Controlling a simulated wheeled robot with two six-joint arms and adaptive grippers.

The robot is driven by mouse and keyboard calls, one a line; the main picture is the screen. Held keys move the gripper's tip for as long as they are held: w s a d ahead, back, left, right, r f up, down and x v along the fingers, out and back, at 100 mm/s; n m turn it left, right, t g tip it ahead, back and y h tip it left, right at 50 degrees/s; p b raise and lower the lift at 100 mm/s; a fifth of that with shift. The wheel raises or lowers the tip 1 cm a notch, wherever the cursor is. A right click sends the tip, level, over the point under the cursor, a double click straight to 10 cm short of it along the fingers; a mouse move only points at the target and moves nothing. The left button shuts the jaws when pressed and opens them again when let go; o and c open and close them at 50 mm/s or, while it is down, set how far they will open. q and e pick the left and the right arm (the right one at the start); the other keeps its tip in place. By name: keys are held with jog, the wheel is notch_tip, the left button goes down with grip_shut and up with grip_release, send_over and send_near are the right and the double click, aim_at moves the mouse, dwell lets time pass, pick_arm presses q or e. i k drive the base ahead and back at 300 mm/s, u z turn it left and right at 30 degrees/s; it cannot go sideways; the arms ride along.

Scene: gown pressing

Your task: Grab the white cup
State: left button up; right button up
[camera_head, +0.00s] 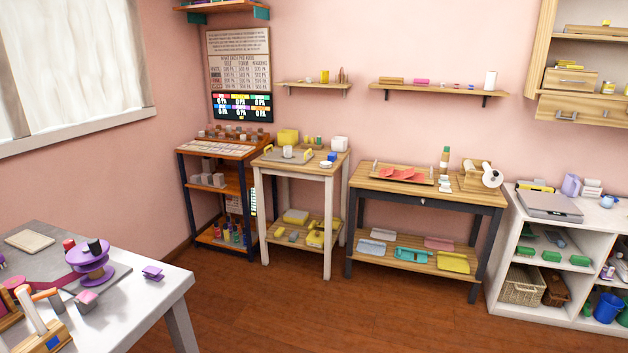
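A small white cup-like object (287,152) stands on a grey plate on top of the small wooden table (272,159), near the back corner of the room. A taller white cylinder (490,80) stands at the right end of the right wall shelf. Both are small in the picture, and I cannot tell for certain which of them is a cup. Neither of my grippers is in view.
A grey table (150,280) with a purple spool (92,262) and tools fills the lower left. A dark-framed workbench (440,188) and a white shelf unit (515,215) stand along the back and right. The wooden floor (280,310) between is clear.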

aim_at(288, 150)
jog(key=i, duration=4.2)
